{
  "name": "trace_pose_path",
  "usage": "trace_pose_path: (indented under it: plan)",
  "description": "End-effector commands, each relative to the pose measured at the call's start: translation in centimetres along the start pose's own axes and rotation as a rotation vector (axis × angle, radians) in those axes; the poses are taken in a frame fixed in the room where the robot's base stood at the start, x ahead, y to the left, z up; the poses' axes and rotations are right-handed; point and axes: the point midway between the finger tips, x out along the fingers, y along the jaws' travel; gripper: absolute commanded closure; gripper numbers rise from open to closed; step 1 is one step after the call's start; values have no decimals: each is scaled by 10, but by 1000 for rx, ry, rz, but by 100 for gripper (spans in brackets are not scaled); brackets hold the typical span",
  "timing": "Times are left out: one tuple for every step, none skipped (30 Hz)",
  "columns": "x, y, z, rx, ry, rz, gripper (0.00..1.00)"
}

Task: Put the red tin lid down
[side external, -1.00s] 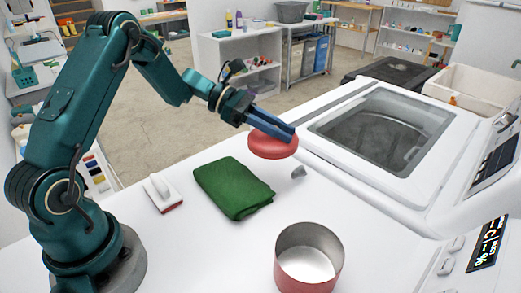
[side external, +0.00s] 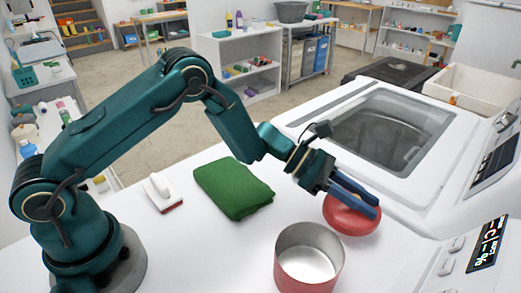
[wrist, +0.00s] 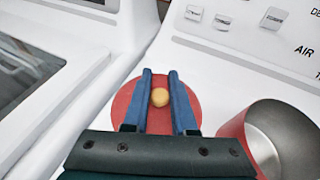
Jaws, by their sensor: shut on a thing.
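The red tin lid (side external: 350,222) is a round red disc with a small tan knob (wrist: 160,97) on top, seen in the wrist view. My gripper (side external: 364,201) is over the lid, and its two blue fingers are shut on the knob, one on each side. The lid is to the right of and behind the open tin (side external: 309,262) in the side view. The tin is red outside with a bare metal inside, and it also shows at the right of the wrist view (wrist: 282,140). I cannot tell whether the lid touches the surface below.
A folded green cloth (side external: 233,188) and a white brush-like item with a red base (side external: 162,194) lie on the white top (side external: 215,256). White machines with a glass lid (side external: 385,130) and a control panel (side external: 489,243) stand behind and to the right.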

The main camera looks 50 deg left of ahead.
Motion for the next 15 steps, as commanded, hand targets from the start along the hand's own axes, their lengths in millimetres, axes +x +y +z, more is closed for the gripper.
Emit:
trace_pose_path:
  plan:
    - [6,-3,-1,1,1,-2,100]
    - [9,-3,-2,1,1,-2,100]
    - [11,-4,-2,1,1,-1,100]
    - [12,-4,-3,0,0,0,100]
    - [13,-4,-4,0,1,0,100]
    - [14,-4,-8,-1,1,0,100]
    - [16,-4,-11,-2,1,0,100]
    - [17,-4,-15,-3,2,-1,100]
    - [19,-4,-21,-3,2,-1,100]
    - [21,-4,-25,-4,2,-1,100]
    - [22,-4,-28,-3,1,0,100]
    - [24,-4,-33,-2,1,-1,100]
    - [25,-4,-35,-1,1,-1,100]
    - [26,-4,-37,-1,1,-1,100]
    - [26,-4,-39,0,0,0,100]
